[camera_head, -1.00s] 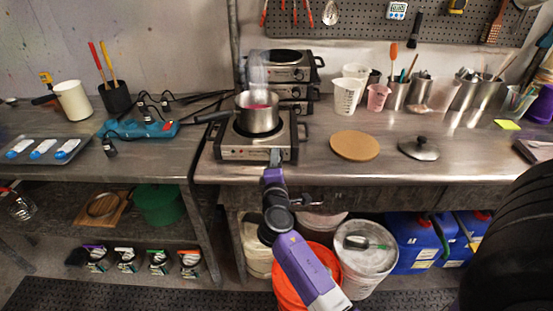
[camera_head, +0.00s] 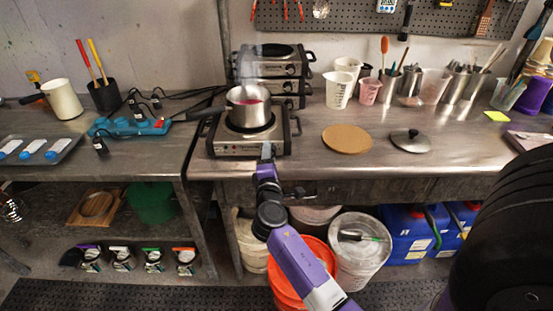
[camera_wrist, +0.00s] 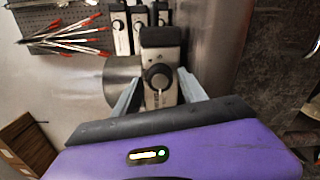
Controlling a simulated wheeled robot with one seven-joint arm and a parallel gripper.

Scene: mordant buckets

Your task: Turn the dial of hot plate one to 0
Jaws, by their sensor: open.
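The front hot plate (camera_head: 222,146) stands at the front edge of the steel bench, with a steel pot (camera_head: 250,112) of red liquid on its burner. Steam rises from the pot. In the wrist view the round black dial (camera_wrist: 158,77) is on a pale front panel, with a light mark on its face. My gripper (camera_head: 267,153) is in front of the hot plate's right front side and hides part of it. In the wrist view my gripper (camera_wrist: 160,74) is open, its fingers on either side of the dial. I cannot tell whether they touch it. The dial's setting and plate number are unreadable.
More hot plates (camera_head: 290,70) are stacked behind. The pot handle (camera_head: 206,111) points left. A cork mat (camera_head: 346,139) and a lid (camera_head: 410,141) lie to the right. An orange bucket (camera_head: 318,258) and a white bucket (camera_head: 360,250) stand below the bench.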

